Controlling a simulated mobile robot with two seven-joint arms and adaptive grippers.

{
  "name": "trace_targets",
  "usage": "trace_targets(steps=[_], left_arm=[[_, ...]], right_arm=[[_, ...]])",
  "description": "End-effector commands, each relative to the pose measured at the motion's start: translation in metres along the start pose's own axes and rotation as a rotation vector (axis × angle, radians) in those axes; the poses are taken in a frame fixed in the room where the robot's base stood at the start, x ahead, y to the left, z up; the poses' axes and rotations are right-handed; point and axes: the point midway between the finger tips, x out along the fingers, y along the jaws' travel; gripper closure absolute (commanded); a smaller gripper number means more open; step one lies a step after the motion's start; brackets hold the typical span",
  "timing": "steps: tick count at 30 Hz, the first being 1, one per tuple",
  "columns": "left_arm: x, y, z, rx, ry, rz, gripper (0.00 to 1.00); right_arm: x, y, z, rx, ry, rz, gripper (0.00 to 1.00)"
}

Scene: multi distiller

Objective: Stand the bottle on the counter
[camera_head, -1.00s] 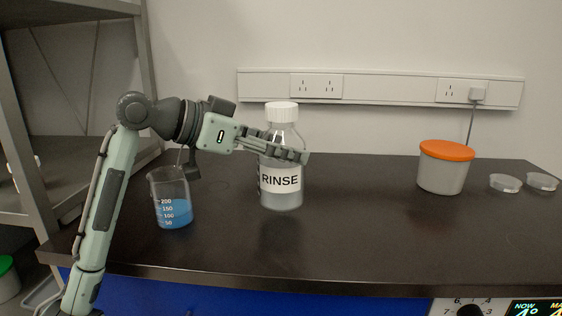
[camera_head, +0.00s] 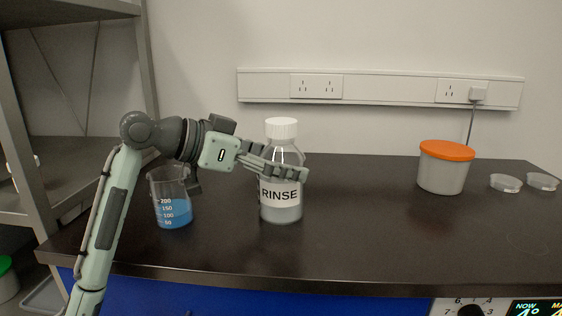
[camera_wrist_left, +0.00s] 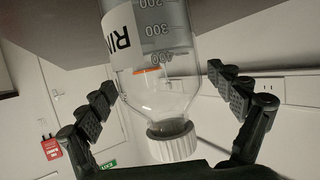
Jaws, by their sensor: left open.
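The bottle (camera_head: 281,211) is clear with a white cap and a RINSE label. It stands upright on the dark counter (camera_head: 360,235), its base appearing to touch the top. My left gripper (camera_head: 300,172) reaches in from the left at the height of the bottle's shoulder and upper label, partly covering them. In the left wrist view the bottle (camera_wrist_left: 160,88) lies between the two spread fingers of my left gripper (camera_wrist_left: 161,80), with a visible gap on each side. The gripper is open. My right gripper is not in view.
A beaker with blue liquid (camera_head: 174,213) stands left of the bottle, below my left wrist. A grey tub with an orange lid (camera_head: 446,170) and two shallow dishes (camera_head: 505,183) are at the right. The counter between bottle and tub is clear.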

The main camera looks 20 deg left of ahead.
Motion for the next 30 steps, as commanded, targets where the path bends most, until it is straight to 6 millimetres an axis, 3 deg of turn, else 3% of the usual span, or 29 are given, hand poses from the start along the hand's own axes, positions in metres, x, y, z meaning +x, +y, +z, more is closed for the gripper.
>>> trace_targets(steps=[7, 21, 30], left_arm=[[-0.017, -0.001, -0.001, 0.0, 0.001, -0.003, 0.08], [-0.107, -0.001, -0.001, 0.001, -0.001, -0.004, 0.08], [-0.121, 0.0, -0.001, 0.0, 0.0, 0.0, 0.08]], right_arm=[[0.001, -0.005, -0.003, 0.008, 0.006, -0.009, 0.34], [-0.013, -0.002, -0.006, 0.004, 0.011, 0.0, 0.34], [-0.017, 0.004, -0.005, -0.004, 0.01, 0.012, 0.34]])
